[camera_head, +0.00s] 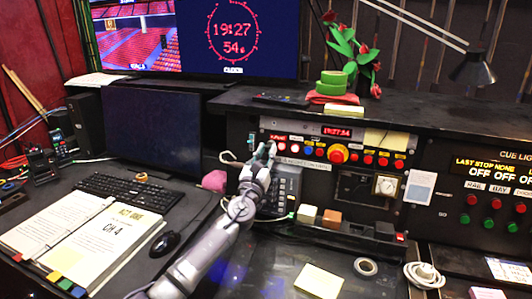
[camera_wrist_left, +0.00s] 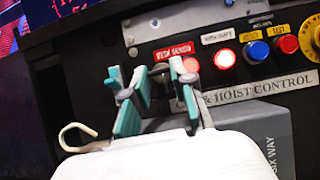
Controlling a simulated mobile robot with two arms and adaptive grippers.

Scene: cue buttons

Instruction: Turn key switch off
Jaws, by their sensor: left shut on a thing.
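My left gripper (camera_head: 263,153) reaches up to the left end of the black control panel (camera_head: 300,152). In the left wrist view its teal-padded fingers (camera_wrist_left: 150,85) are closed in on a small grey piece (camera_wrist_left: 160,76) at the panel face, below and left of a red label. This piece seems to be the key switch, but the fingers hide most of it and I cannot read its position. My right gripper is in neither view.
Blue button (camera_wrist_left: 256,50), red button (camera_wrist_left: 287,44) and a yellow-ringed emergency button (camera_head: 338,153) are to the right. A grey phone (camera_head: 288,185) is below the panel. A pale hook (camera_wrist_left: 75,135) is close on the left. A desk lamp (camera_head: 472,68) stands above.

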